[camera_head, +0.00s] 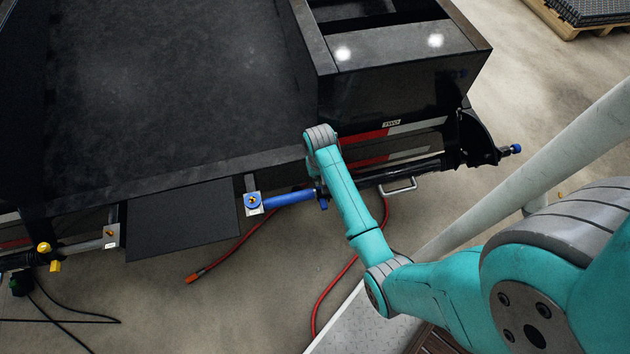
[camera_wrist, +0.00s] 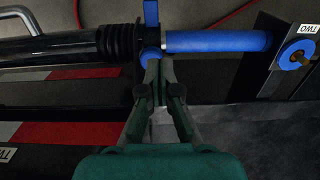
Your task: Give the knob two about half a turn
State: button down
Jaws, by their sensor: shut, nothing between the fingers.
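Knob two is a round blue knob with a brass-coloured centre (camera_head: 253,202), on a light plate at the trailer's edge. In the wrist view the knob (camera_wrist: 297,57) is at the far right, beside a "TWO" label. My gripper (camera_wrist: 154,58) is shut and empty, well to the left of the knob in that view. In the head view my arm hides the gripper's fingers.
The blue tube (camera_head: 288,198) runs from beside the knob towards a black ribbed sleeve (camera_wrist: 118,42). A blue lever (camera_wrist: 151,12) stands at their junction. A red hose (camera_head: 235,248) lies on the floor. A black panel (camera_head: 180,220) hangs left of the knob.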

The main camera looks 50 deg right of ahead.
send_over(318, 196)
jog(key=shift+s+a+f, duration=0.1)
jog(key=shift+f, duration=3.3)
jog(key=shift+s+d, duration=0.5)
jog(key=shift+d, duration=0.25)
jog(key=shift+s+a, duration=0.1)
jog(key=shift+s, duration=0.1)
jog(key=shift+s+a, duration=0.15)
jog(key=shift+s, duration=0.1)
jog(key=shift+r, duration=3)
